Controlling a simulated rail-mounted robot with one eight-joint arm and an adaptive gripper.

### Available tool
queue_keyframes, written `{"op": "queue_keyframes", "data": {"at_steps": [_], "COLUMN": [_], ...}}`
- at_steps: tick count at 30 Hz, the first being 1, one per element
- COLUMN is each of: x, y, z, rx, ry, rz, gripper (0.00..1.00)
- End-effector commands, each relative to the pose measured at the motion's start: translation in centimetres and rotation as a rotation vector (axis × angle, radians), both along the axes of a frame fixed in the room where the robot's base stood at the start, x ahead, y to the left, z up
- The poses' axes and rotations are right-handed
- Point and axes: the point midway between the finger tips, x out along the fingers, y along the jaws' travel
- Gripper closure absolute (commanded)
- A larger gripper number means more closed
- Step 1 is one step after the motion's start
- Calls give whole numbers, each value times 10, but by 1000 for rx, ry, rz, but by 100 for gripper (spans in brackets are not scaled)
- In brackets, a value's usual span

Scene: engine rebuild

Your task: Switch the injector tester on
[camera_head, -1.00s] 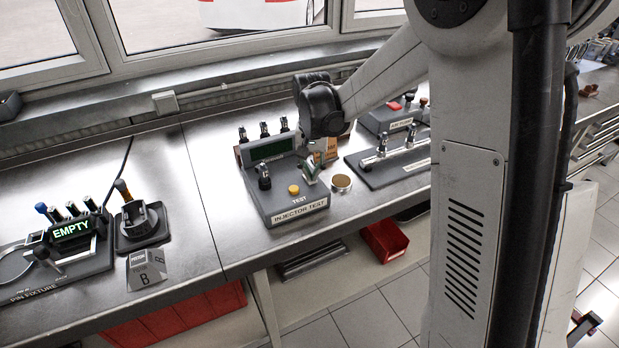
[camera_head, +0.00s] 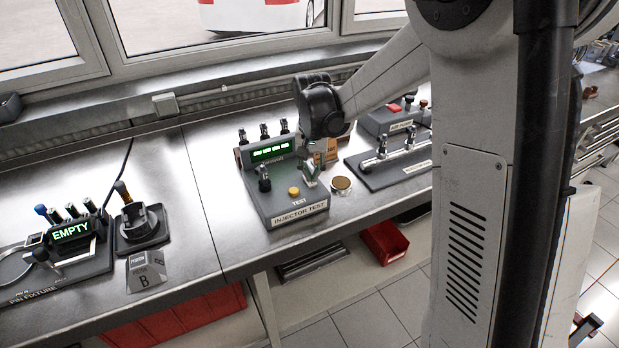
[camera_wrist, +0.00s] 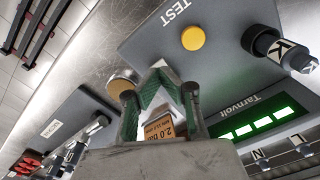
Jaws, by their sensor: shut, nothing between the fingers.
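The injector tester (camera_head: 305,211) is a grey sloped console on the bench, labelled INJECTOR TEST. Its display (camera_head: 268,150) is lit with green blocks; the wrist view shows it lit too (camera_wrist: 262,124). A yellow TEST button (camera_head: 294,191) sits on the panel, also plain in the wrist view (camera_wrist: 192,37). An injector (camera_head: 264,181) stands at the panel's left, marked K in the wrist view. My gripper (camera_head: 312,178) is low over the panel's right side, right of the button. In the wrist view its green-padded fingers (camera_wrist: 159,68) are together and empty. I cannot see a power switch; the fingers may hide it.
A brass round piece (camera_head: 341,182) lies right of the tester and a small cardboard box (camera_head: 328,146) behind my gripper. Several injectors (camera_head: 264,131) stand behind the display. A rail fixture (camera_head: 393,162) is to the right, a pin fixture (camera_head: 70,250) reading EMPTY far left.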

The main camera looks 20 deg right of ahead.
Motion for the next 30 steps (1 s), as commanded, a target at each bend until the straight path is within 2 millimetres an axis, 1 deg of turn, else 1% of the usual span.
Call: {"op": "queue_keyframes", "data": {"at_steps": [1,3,24,30], "x": [0,0,0,0], "y": [0,0,0,0], "z": [5,10,57,59], "rx": [0,0,0,0], "ry": [0,0,0,0], "rz": [0,0,0,0], "gripper": [100,100,100,100]}}
